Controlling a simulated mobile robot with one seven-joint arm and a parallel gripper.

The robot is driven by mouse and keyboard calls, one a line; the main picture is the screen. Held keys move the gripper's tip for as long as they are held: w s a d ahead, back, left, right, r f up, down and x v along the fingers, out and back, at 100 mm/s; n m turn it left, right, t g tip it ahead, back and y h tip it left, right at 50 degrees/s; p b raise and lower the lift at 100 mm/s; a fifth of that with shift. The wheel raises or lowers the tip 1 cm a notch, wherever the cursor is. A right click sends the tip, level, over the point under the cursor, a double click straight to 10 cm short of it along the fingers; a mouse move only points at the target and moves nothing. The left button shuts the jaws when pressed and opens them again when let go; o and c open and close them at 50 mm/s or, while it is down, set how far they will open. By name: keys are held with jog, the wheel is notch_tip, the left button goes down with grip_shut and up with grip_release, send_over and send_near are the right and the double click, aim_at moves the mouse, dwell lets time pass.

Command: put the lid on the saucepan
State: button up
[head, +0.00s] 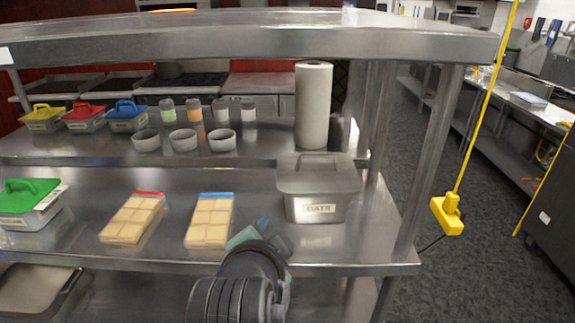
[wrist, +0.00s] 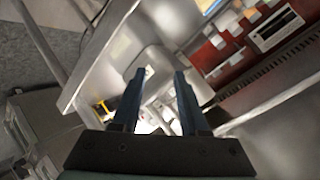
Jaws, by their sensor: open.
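I cannot make out a saucepan or a saucepan lid in either view. My gripper (head: 264,232) is at the bottom middle of the head view, in front of the shelf unit, with my wrist hiding part of the shelf edge. In the wrist view my gripper (wrist: 159,75) has its two dark fingers apart, with no object seen held between them. A pale grey boxy shape lies beyond the fingers there; I cannot tell for sure what it is.
A grey bin labelled oats (head: 318,190) stands on the middle shelf, right of packs of pale squares (head: 210,220). A green-lidded tub (head: 30,205) is at left. A paper roll (head: 313,105) stands above. A yellow box (head: 447,213) hangs at right over open floor.

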notch_tip(320, 180, up, 19)
jog(key=d+n+t, duration=0.2)
jog(key=n+t, duration=0.2)
jog(key=t, duration=0.3)
jog(key=s+r+n+t, duration=0.3)
jog(key=s+r+t, duration=0.1)
jog(key=s+r, duration=0.3)
jog(key=s+d+r+n+t+y, duration=0.1)
jog(key=s+r+n+t, duration=0.3)
jog(key=s+r, duration=0.3)
notch_tip(320, 180, up, 5)
jog(key=shift+f, duration=0.2)
notch_tip(320, 180, down, 15)
jog(key=b, duration=1.4)
jog(key=shift+d+r, duration=0.2)
